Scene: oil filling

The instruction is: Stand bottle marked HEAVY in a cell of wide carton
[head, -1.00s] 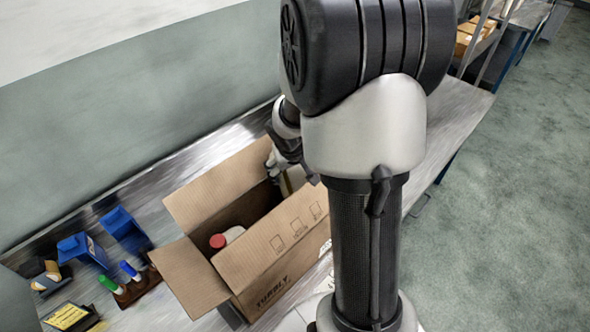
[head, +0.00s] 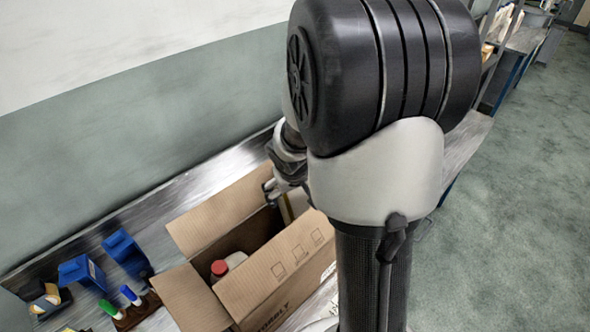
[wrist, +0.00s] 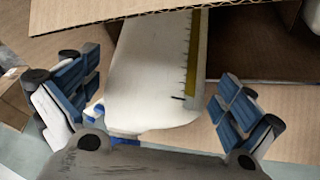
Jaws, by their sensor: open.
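The wide carton (head: 275,270) stands open on the bench with its flaps spread. A pale bottle with a red cap (head: 219,268) stands inside its near left part. Another pale bottle with a yellow graduated strip (wrist: 155,70) lies between my finger pads in the wrist view; its sliver shows at the carton's far end in the head view (head: 297,203). My gripper (wrist: 155,100) is open, with blue pads apart on both sides of this bottle. In the head view my gripper (head: 274,187) is over the carton's far end, partly hidden by my arm. No HEAVY mark is readable.
Blue bins (head: 126,252) stand on the bench left of the carton. A rack with green and blue capped markers (head: 130,306) sits close to the carton's left flap. A wall runs behind the bench. Cardboard flaps (wrist: 260,100) lie close around my gripper.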

